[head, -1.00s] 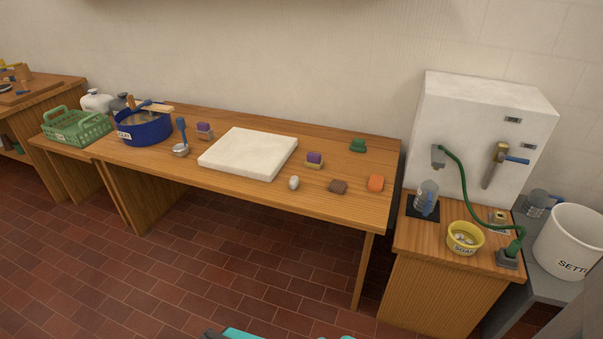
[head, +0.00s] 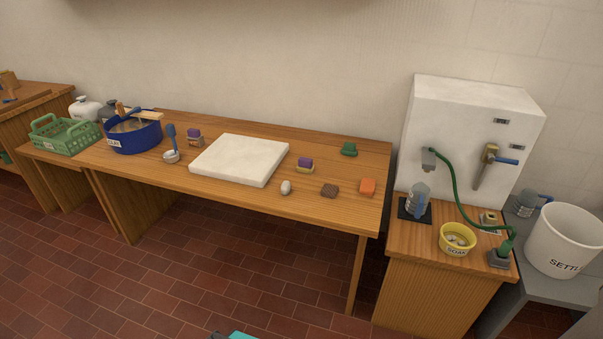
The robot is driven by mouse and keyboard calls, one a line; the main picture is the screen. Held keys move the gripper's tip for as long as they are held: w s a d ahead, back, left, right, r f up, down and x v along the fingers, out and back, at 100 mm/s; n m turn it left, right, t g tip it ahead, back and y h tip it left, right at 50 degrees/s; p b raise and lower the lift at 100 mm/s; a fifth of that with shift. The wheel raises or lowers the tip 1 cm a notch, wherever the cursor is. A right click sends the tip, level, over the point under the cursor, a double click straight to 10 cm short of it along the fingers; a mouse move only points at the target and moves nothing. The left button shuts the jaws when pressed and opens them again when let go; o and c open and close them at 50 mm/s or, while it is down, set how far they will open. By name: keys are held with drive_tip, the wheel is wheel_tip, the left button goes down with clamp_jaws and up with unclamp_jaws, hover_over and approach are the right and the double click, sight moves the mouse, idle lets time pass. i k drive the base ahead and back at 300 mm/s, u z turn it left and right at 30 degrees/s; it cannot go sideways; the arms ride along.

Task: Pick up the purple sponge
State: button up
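Two small purple blocks are in the head view, both on the long wooden table (head: 335,212). One purple block (head: 305,162) sits on a yellowish base right of the white slab. The other purple block (head: 193,132) sits on a brownish base between the blue tub and the slab. Both look sponge-like; I cannot tell which is the purple sponge. My gripper is not in view; only a teal sliver of what seems to be my own body shows at the bottom edge.
A white slab (head: 240,159) lies mid-table. Near the right block are a whitish egg-shaped object (head: 286,187), a brown block (head: 329,190), an orange block (head: 367,187) and a green object (head: 349,149). A blue tub (head: 133,137) stands left. Tiled floor in front is clear.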

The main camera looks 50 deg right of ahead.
sight(305, 165)
drive_tip(key=i, duration=0.9)
drive_tip(key=u, duration=0.05)
